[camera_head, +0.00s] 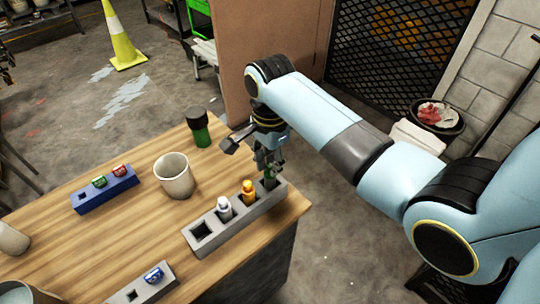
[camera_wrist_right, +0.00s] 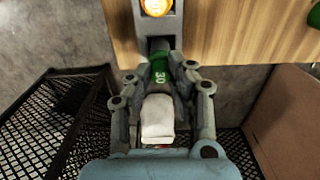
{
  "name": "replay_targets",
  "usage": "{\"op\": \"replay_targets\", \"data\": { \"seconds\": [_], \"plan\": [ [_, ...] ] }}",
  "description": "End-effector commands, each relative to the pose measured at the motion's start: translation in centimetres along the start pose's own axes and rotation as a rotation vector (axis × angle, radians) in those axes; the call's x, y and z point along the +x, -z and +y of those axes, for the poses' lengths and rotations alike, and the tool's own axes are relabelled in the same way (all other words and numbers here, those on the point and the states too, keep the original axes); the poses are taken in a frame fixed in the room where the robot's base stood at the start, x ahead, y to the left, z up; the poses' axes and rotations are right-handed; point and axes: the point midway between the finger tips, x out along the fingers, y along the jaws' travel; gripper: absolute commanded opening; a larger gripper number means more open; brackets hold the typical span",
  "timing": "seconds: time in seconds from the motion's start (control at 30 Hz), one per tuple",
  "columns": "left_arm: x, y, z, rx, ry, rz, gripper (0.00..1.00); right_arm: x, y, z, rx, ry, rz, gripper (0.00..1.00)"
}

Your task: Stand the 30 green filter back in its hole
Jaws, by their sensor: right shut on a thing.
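The green filter marked 30 (camera_wrist_right: 160,73) is between the fingertips of my right gripper (camera_wrist_right: 160,82), which is shut on it. In the head view my right gripper (camera_head: 270,160) is over the right end of the long grey rack (camera_head: 212,238), and the green filter (camera_head: 270,178) shows dark below the fingers, at the end hole. How deep it sits in the hole I cannot tell. A white filter (camera_head: 224,209) and an orange filter (camera_head: 249,191) stand in the rack's middle holes. The leftmost hole is empty. My left gripper is not in view.
A beige cup (camera_head: 174,177) and a green jar with a dark lid (camera_head: 198,128) stand behind the rack. A blue holder (camera_head: 104,193) with green and red pieces lies left. A smaller grey holder (camera_head: 143,292) is in front. The table's right edge is close to the rack.

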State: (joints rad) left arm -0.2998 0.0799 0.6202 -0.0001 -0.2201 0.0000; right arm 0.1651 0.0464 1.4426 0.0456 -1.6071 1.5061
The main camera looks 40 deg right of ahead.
Motion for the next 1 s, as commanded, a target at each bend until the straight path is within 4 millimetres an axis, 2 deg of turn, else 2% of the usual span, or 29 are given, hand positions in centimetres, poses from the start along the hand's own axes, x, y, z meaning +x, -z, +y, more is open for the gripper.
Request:
{"op": "replay_targets", "data": {
  "seconds": [0.27,0.3,0.47,0.67,0.8,1.0],
  "plan": [
    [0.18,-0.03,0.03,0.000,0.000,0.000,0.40,0.72,-0.01,-0.03,0.000,0.001,0.000,0.00],
    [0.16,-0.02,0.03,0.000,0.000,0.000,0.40,0.70,-0.01,-0.03,0.000,0.001,0.000,0.22],
    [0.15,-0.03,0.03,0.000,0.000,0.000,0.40,0.67,-0.01,-0.03,0.000,0.001,0.000,0.43],
    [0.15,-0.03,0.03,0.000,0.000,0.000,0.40,0.67,-0.01,-0.03,0.000,0.001,0.000,0.45],
    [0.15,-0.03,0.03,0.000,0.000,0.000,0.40,0.67,-0.01,-0.02,0.000,0.001,0.000,0.61],
    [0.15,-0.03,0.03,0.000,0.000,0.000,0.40,0.67,-0.01,-0.02,0.000,0.001,0.000,0.61]
  ]
}}
